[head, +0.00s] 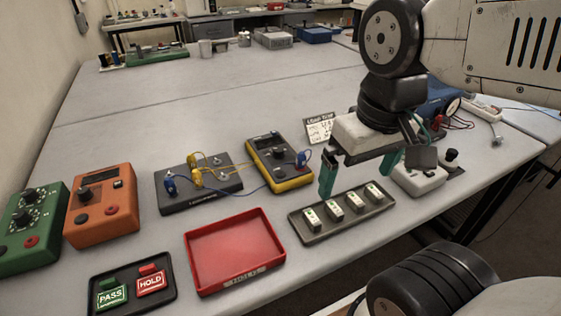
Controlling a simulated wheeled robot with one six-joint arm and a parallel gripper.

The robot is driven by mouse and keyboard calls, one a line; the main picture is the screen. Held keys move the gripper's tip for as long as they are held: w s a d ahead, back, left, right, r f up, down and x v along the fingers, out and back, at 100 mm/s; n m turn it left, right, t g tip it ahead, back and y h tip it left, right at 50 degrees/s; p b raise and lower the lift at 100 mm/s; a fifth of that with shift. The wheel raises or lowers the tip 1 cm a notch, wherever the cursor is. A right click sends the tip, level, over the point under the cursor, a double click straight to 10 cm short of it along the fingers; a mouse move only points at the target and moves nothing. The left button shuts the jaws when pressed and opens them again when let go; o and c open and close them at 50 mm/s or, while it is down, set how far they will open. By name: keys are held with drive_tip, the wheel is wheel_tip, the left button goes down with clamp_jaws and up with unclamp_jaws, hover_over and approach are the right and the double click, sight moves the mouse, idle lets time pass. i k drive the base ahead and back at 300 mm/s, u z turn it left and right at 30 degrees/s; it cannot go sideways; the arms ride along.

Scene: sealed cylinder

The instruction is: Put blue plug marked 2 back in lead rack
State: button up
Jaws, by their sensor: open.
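Two blue plugs show: one (170,181) on the left of a dark grey box (215,195), the other (302,158) at the right of a yellow meter (279,168). A blue lead runs between the box and the meter. The number 2 cannot be read on either plug. Yellow plugs (196,179) with yellow leads also stand on the dark box, whose front lettering is too small to read. I cannot tell for sure which thing is the lead rack. My gripper (360,172) is open and empty, with green fingers, above a grey tray, right of the meter.
The grey tray (343,229) holds several small white blocks. A red tray (235,250), a PASS/HOLD panel (133,285), an orange box (101,207) and a green box (31,228) stand at the front and left. A small card (320,129) stands behind the meter. The table's middle is clear.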

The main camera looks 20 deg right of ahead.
sight(300, 159)
drive_tip(key=k, duration=1.05)
drive_tip(key=z, duration=0.75)
drive_tip(key=i, duration=1.15)
drive_tip(key=u, duration=0.8)
